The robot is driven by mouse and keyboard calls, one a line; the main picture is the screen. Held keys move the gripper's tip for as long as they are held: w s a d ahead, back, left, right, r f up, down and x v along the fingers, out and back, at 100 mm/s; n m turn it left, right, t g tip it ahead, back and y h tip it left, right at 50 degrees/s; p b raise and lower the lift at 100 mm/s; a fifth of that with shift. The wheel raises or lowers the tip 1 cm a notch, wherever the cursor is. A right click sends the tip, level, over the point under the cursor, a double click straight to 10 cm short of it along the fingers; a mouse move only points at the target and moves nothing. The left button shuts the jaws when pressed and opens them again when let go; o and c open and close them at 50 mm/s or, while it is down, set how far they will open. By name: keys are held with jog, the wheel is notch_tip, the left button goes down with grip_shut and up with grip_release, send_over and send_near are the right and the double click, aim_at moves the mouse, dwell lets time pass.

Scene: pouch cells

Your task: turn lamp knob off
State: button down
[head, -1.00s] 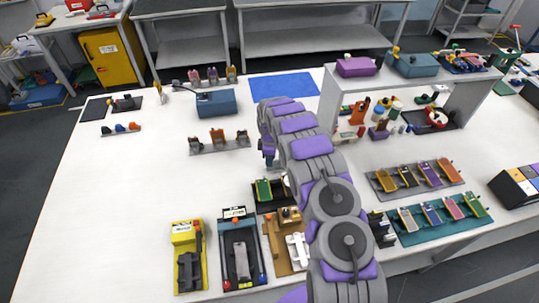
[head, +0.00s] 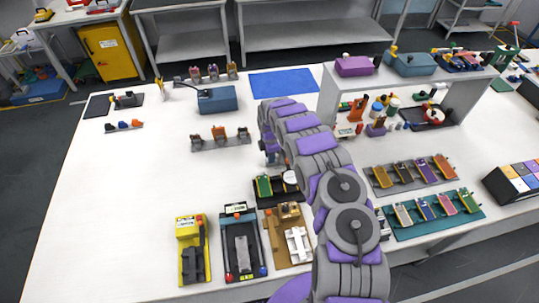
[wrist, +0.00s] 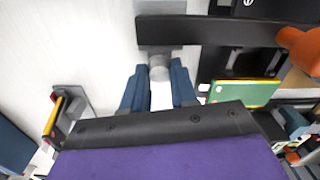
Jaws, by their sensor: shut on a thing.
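In the wrist view, a small grey round knob (wrist: 159,69), which looks like the lamp knob, sits between my two blue fingertips. My gripper (wrist: 157,88) is shut on it, one finger on each side. The knob joins a grey block below a dark bar (wrist: 225,31). An orange rounded part (wrist: 302,48) stands at the bar's right end. In the head view my gripper (head: 272,158) is mostly hidden behind my arm, and the knob cannot be seen there. I cannot make out the lamp's light.
A green and yellow cell (wrist: 240,92) lies close right of my fingers in the wrist view. In the head view, yellow (head: 193,250) and black (head: 240,247) stations stand in front. A grey shelf (head: 333,95) stands right of my arm.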

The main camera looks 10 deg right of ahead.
jog(key=shift+d, duration=0.1)
jog(key=c, duration=1.2)
grip_release()
jog(key=shift+w, duration=0.1)
jog(key=shift+o, duration=0.2)
jog(key=shift+r, duration=0.1)
notch_tip(320, 180, up, 17)
jog(key=shift+p, duration=0.4)
